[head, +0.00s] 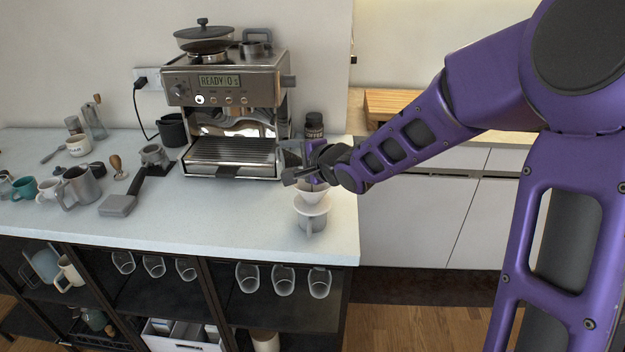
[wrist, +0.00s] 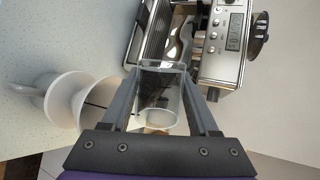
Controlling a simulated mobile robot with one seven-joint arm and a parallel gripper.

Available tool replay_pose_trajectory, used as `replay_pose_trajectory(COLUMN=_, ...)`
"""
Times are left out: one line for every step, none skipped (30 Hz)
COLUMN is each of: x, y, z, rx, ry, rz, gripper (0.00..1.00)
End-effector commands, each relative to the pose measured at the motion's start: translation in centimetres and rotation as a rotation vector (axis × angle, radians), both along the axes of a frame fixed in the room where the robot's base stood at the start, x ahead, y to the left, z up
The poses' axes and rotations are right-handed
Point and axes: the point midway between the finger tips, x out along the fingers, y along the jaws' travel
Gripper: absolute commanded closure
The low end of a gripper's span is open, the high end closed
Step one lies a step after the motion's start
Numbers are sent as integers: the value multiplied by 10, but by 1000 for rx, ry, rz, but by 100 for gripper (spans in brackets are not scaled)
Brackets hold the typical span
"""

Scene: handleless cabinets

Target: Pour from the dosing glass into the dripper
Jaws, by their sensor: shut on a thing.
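My gripper (head: 290,174) is above the right end of the counter, just over the dripper. In the wrist view my gripper (wrist: 161,76) is shut on the clear dosing glass (wrist: 162,118), a finger on each side. Something dark shows in or through the glass; I cannot tell which. The white cone dripper (head: 314,203) sits upright on a grey vessel (head: 313,223) near the counter's front right corner. In the wrist view the dripper (wrist: 84,100) is left of the glass, apart from it.
An espresso machine (head: 227,110) stands behind and left of my gripper. A dark coffee jar (head: 314,127) is close behind it. A portafilter (head: 125,195), a steel jug (head: 82,186) and several cups lie left. Glasses stand on the shelf below. Bare counter (head: 220,220) lies in front.

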Motion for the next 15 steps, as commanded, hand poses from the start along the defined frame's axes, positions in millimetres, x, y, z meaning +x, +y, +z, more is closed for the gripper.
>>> replay_pose_trajectory(x=0, y=0, z=-1, rx=6, ry=2, rz=0, gripper=100)
replay_pose_trajectory(x=0, y=0, z=-1, rx=8, ry=4, rz=0, gripper=100)
replay_pose_trajectory(x=0, y=0, z=-1, rx=12, ry=5, rz=0, gripper=100)
replay_pose_trajectory(x=0, y=0, z=-1, rx=14, ry=6, rz=-1, gripper=100)
replay_pose_trajectory(x=0, y=-1, z=-2, rx=17, ry=7, rz=-1, gripper=100)
replay_pose_trajectory(x=0, y=-1, z=-2, rx=22, ry=9, rz=-1, gripper=100)
replay_pose_trajectory(x=1, y=-1, z=-2, rx=25, ry=10, rz=-1, gripper=100)
replay_pose_trajectory(x=1, y=-1, z=-2, rx=27, ry=11, rz=-2, gripper=100)
replay_pose_trajectory(x=1, y=-2, z=-3, rx=31, ry=13, rz=-2, gripper=100)
replay_pose_trajectory(x=1, y=-2, z=-3, rx=33, ry=14, rz=-2, gripper=100)
replay_pose_trajectory(x=1, y=-2, z=-3, rx=37, ry=15, rz=-2, gripper=100)
replay_pose_trajectory(x=1, y=-2, z=-3, rx=39, ry=16, rz=-1, gripper=100)
replay_pose_trajectory(x=1, y=-2, z=-3, rx=42, ry=17, rz=-2, gripper=100)
replay_pose_trajectory(x=1, y=-2, z=-3, rx=45, ry=17, rz=-1, gripper=100)
replay_pose_trajectory(x=1, y=-2, z=-4, rx=49, ry=19, rz=0, gripper=100)
